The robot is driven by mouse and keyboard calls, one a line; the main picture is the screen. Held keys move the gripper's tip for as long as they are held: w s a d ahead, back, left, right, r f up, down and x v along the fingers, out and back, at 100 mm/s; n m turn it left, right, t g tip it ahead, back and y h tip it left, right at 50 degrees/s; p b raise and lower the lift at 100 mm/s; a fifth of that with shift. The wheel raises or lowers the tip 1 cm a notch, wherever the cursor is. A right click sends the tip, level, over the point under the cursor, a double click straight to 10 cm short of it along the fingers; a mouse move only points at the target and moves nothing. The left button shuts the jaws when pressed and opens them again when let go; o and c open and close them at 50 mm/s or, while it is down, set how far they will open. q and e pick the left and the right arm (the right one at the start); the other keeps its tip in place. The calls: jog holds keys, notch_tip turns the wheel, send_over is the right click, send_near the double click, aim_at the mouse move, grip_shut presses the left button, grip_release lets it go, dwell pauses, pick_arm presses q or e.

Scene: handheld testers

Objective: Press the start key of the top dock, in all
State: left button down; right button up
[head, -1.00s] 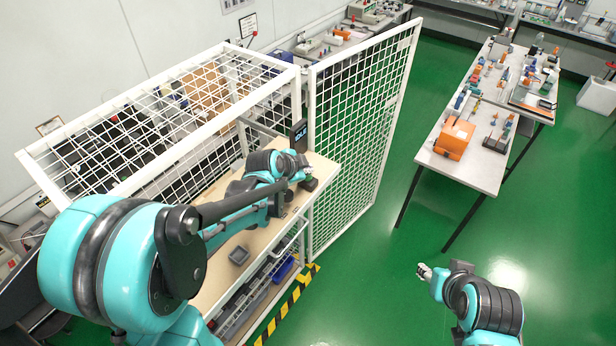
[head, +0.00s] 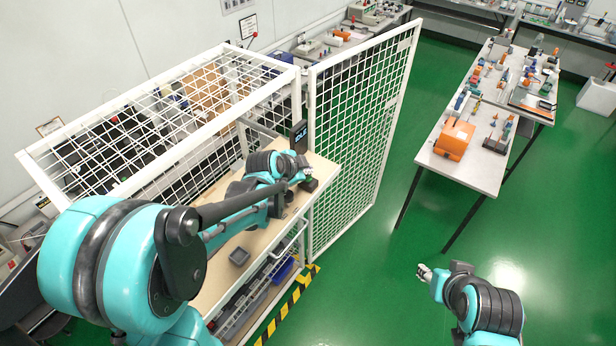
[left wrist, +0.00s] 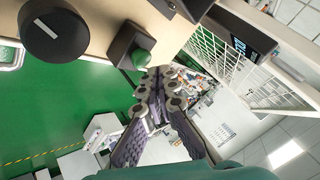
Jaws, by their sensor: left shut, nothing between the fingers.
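A dark box with a round green button stands at the right end of the wooden shelf. The green button (left wrist: 141,58) shows clearly in the left wrist view, and the box (head: 309,185) shows in part in the head view. A dark display (head: 299,136) with lit digits stands behind it and also shows in the left wrist view (left wrist: 240,36). My left gripper (left wrist: 156,76) is shut and empty, its tips right beside the green button; I cannot tell whether they touch. It also shows in the head view (head: 304,175). My right gripper (head: 424,272) hangs over the floor, too small to read.
A large black knob (left wrist: 55,36) sits on the same shelf. A white mesh door (head: 360,140) stands just right of the shelf. The green floor right of it is clear up to a white table (head: 470,174).

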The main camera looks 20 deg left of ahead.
pick_arm(q)
jog(key=shift+f, duration=0.1)
jog(key=shift+f+b, duration=0.3)
jog(key=shift+b, duration=0.15)
jog(key=shift+f+b, duration=0.45)
dwell(0.5)
jog(key=shift+r, duration=0.1)
jog(key=shift+r+p, duration=0.65)
jog(key=shift+r, duration=0.15)
jog(key=shift+r+p, duration=1.8)
jog(key=shift+r, duration=0.75)
jog(key=shift+f, duration=0.15)
